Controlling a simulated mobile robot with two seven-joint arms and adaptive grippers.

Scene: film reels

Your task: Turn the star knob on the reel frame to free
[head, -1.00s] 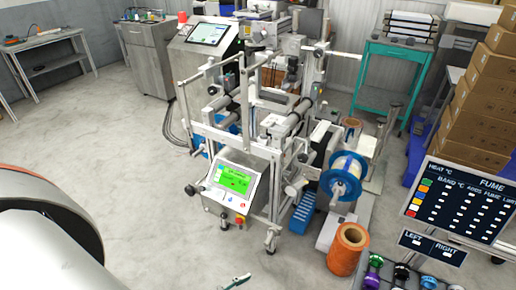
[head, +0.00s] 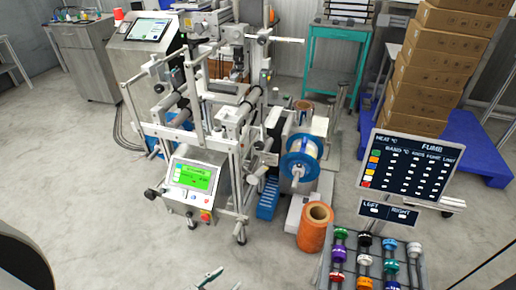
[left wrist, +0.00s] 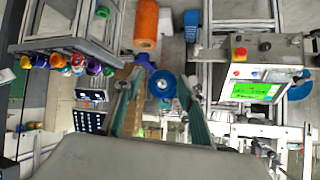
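The white machine frame (head: 205,130) stands left of centre in the head view. A blue-rimmed reel (head: 301,158) sits on a spindle at its right side; it also shows in the left wrist view (left wrist: 162,85). I cannot make out a star knob for certain; small dark fittings near the reel are too small to tell. A black knob (head: 151,194) sticks out left of the green-screen control box. My left gripper (head: 210,278) is low in the head view, apart from the frame. In the left wrist view its green-padded fingers (left wrist: 161,104) are apart with nothing between them. My right gripper is not visible.
An orange spool (head: 316,226) stands on the floor right of the frame. A rack of coloured knobs (head: 365,262) and a dark label board (head: 410,165) are at the right. Cardboard boxes (head: 445,65) are stacked behind. The floor at front left is clear.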

